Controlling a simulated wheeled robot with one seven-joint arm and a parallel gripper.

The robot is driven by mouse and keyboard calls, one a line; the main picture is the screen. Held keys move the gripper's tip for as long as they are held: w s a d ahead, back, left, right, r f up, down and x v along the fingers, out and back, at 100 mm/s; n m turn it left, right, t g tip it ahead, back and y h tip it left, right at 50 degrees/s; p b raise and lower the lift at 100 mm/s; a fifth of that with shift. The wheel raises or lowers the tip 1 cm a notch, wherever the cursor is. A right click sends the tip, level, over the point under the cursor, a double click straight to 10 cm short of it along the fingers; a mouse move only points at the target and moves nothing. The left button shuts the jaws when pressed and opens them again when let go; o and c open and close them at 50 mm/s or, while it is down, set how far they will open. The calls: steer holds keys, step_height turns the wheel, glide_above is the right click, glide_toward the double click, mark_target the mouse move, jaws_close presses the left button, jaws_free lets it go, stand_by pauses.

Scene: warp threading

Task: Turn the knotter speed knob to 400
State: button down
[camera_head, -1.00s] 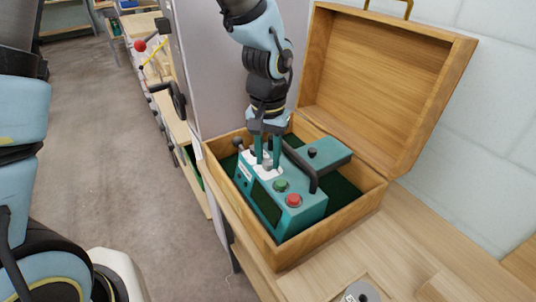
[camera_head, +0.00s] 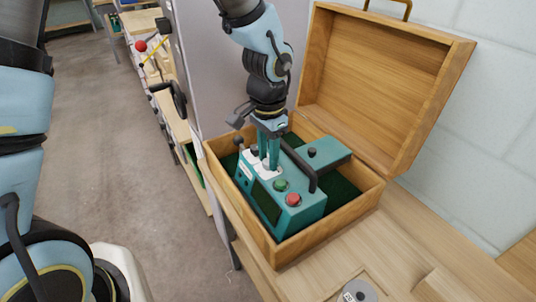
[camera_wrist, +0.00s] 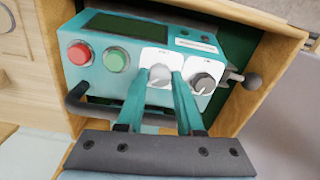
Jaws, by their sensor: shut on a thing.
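The teal knotter machine (camera_head: 262,200) sits in an open wooden case. In the wrist view its top panel (camera_wrist: 195,45) holds two knobs on white dial plates. My gripper (camera_head: 269,167) reaches down from above. In the wrist view my gripper (camera_wrist: 163,76) has its fingers on either side of the grey left knob (camera_wrist: 160,73) and is shut on it. The other knob (camera_wrist: 203,83) is just right of the right finger, untouched as far as I can see. The dial markings are too small to read, so I cannot tell the setting or which knob is speed.
Green (camera_head: 281,186) and red (camera_head: 293,200) buttons and a dark display stand near the knobs. A black carrying handle (camera_head: 305,170) arches close beside my gripper. The wooden case (camera_head: 330,232) walls surround the machine; its lid (camera_head: 385,85) stands open behind.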

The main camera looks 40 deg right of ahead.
stand_by(0.3)
steer(key=c, duration=0.8)
jaws_free()
steer(key=shift+c, duration=0.2)
steer(key=shift+r, duration=0.1)
step_height(320, 180, up, 11)
steer(key=b, duration=0.1)
